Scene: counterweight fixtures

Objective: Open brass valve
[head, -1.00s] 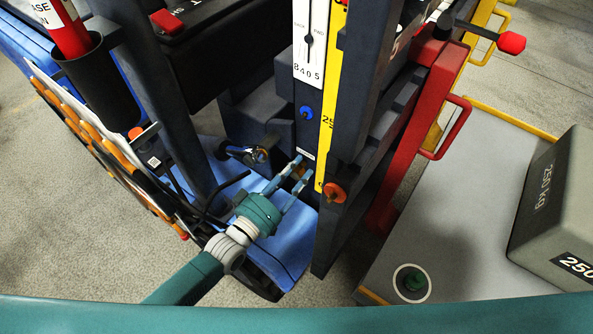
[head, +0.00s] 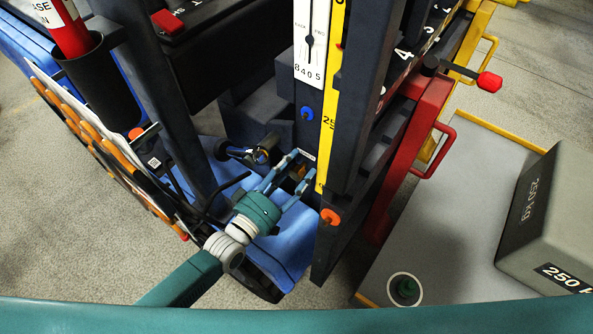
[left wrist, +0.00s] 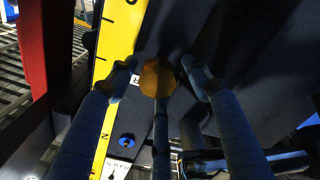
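A small brass knob (left wrist: 157,80) shows at the centre of the left wrist view, end-on, before a dark panel. In the head view a brass-coloured bit (head: 298,172) shows between the fingers, mostly hidden. My left gripper (head: 303,164) points up and right at the base of the dark column. I cannot tell how far past the knob the tips reach. My right gripper is not in view.
A yellow scale (head: 330,105) runs down the column, with a blue knob (head: 306,113) beside it. An orange knob (head: 330,217) sits close right of the gripper. A black cylindrical fitting (head: 235,150) lies left. A grey weight block (head: 550,220) stands far right.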

